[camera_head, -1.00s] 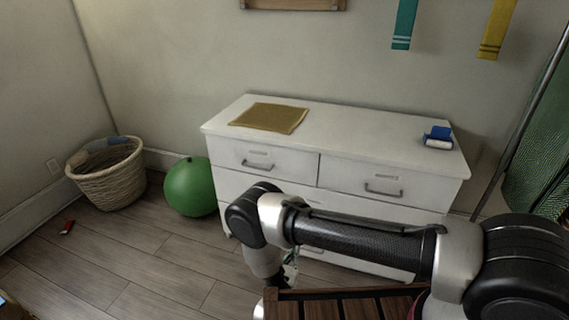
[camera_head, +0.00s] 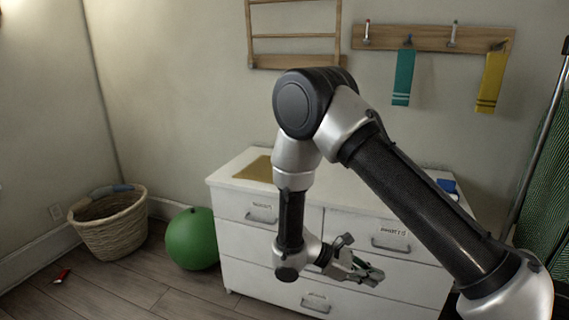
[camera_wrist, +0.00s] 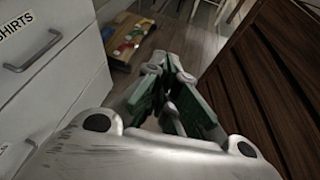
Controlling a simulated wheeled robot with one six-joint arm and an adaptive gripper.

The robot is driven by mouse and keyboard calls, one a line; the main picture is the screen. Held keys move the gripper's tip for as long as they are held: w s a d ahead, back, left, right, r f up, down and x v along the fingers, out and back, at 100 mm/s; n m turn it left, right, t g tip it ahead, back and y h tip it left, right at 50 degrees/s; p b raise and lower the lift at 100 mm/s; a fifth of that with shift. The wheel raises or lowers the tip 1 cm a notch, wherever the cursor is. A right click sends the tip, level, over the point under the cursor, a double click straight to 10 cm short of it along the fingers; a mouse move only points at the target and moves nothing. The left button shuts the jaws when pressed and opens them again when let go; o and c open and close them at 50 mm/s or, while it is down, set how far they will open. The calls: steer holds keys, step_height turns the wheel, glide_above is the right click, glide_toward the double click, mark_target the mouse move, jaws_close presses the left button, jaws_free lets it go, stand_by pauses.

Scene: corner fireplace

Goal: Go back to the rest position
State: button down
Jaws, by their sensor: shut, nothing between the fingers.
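My gripper (camera_head: 362,272) hangs in front of the white dresser (camera_head: 236,268) in the head view, at the height of its lower drawers. My arm is raised and bent, with its elbow high before the wall. In the wrist view my gripper (camera_wrist: 172,100) has its fingers together with nothing between them. The dresser also shows at the left of the wrist view (camera_wrist: 70,85), with a drawer labelled SHIRTS beside the gripper.
A yellow mat (camera_head: 256,170) and a blue item (camera_head: 447,186) lie on the dresser. A green ball (camera_head: 192,240) and a wicker basket (camera_head: 112,228) stand to its left. A red object (camera_head: 62,275) lies on the floor. A slatted brown wooden piece (camera_wrist: 265,90) is close right of the gripper.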

steer(key=s+d+r+m+t+y, duration=0.2)
steer(key=s+d+r+m+y, duration=0.2)
steer(key=r, duration=0.6)
steer(key=s+d+r+m+t+y, duration=0.2)
steer(key=s+d+r+m+y, duration=0.2)
steer(key=r, duration=0.7)
steer(key=s+d+r+m+t+y, duration=0.2)
steer(key=s+d+r+m+y, duration=0.3)
steer(key=r, duration=0.6)
steer(key=shift+s+m, duration=1.05)
steer(key=shift+m, duration=0.15)
